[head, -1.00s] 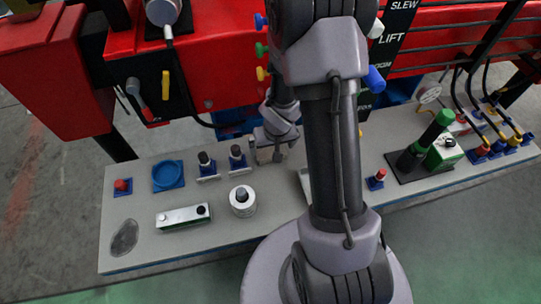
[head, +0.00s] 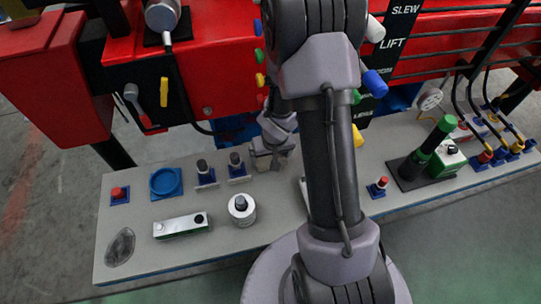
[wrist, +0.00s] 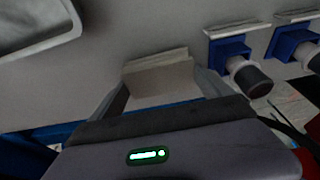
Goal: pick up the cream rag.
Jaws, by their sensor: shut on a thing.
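The cream rag (wrist: 158,76) shows in the wrist view as a pale, folded piece between my two fingers, near or on the grey bench top. My gripper (wrist: 162,88) is shut on it, with one finger on each side. In the head view my gripper (head: 268,160) is low over the back part of the bench, right of two blue-based plug fittings. The rag is mostly hidden there by my gripper and arm.
Two blue-based fittings (head: 204,175) stand close left of my gripper. Red crane structure (head: 225,75) with levers rises behind.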

